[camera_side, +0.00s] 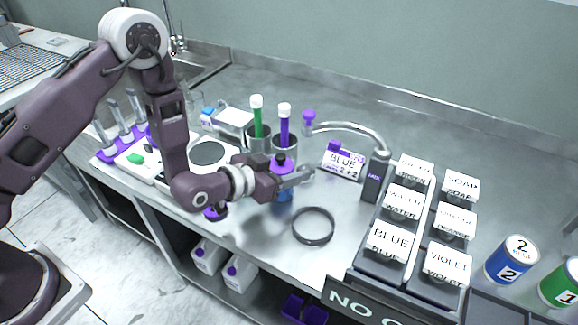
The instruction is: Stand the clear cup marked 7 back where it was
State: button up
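My gripper (303,177) is over the front middle of the steel counter, with its fingers pointing right. A blue-coloured vessel (284,194) shows just below and behind the fingers and is partly hidden by them. I cannot tell whether it is clear-walled or whether the fingers touch it. No mark 7 is readable on any cup. A clear glass vessel (195,101) stands at the back left, behind my arm. I cannot tell whether the fingers are open or shut.
A dark ring (313,226) lies right of my gripper. Tubes with green (257,117) and purple (284,125) contents stand behind it. A BLUE card (343,161), a curved spout (350,130) and labelled bins (390,244) are to the right. Numbered cans (512,260) stand far right.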

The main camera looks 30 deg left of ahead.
jog(key=shift+r, duration=0.25)
jog(key=v, duration=0.7)
jog(key=shift+s, duration=0.2)
jog(key=shift+a+r, duration=0.1)
